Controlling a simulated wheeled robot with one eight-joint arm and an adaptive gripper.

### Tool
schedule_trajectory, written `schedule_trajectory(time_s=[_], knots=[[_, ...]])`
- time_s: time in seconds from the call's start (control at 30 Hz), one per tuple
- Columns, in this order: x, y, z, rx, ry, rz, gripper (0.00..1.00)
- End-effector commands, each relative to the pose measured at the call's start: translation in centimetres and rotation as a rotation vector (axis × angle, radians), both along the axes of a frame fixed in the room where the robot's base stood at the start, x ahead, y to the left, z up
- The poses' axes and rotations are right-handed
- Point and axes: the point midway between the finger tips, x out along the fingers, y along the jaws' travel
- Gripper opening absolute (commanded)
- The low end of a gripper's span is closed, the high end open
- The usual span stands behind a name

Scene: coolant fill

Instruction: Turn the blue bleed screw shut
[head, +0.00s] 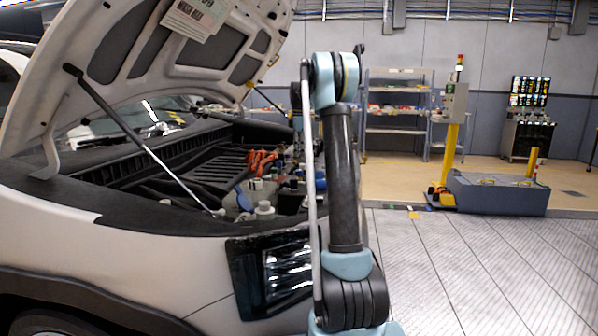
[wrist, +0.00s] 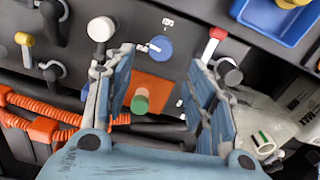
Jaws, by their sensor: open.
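In the wrist view a round blue piece (wrist: 160,48), which looks like the blue bleed screw, sits on a dark panel with a small pale pin at its left. My gripper (wrist: 165,70) is open, with its two blue-padded fingers either side of the space below the blue piece. The fingers hold nothing, and I cannot tell how far they are from the panel. In the head view my arm stands in front of the engine bay (head: 190,180); my gripper and the screw cannot be made out there.
Near the fingers are a white-knobbed lever (wrist: 101,29), a red-tipped lever (wrist: 217,33) and a green cylinder (wrist: 140,101) on an orange plate. Orange hoses (wrist: 45,115) run at left. A blue tray (wrist: 255,15) lies at upper right. The raised hood (head: 140,60) overhangs the bay.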

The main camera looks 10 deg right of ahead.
Motion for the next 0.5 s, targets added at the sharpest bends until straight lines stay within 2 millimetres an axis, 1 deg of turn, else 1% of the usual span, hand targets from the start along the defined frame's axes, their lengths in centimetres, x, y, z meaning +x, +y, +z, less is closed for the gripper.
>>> schedule_trajectory(time_s=[0.03,0.1,0.3,0.5], knots=[[0.0,0.0,-1.0,0.0,0.0,0.0,0.51],[0.0,0.0,-2.2,0.0,0.0,0.0,0.51],[0.0,0.0,-5.5,0.0,0.0,0.0,0.51],[0.0,0.0,-7.8,0.0,0.0,0.0,0.51]])
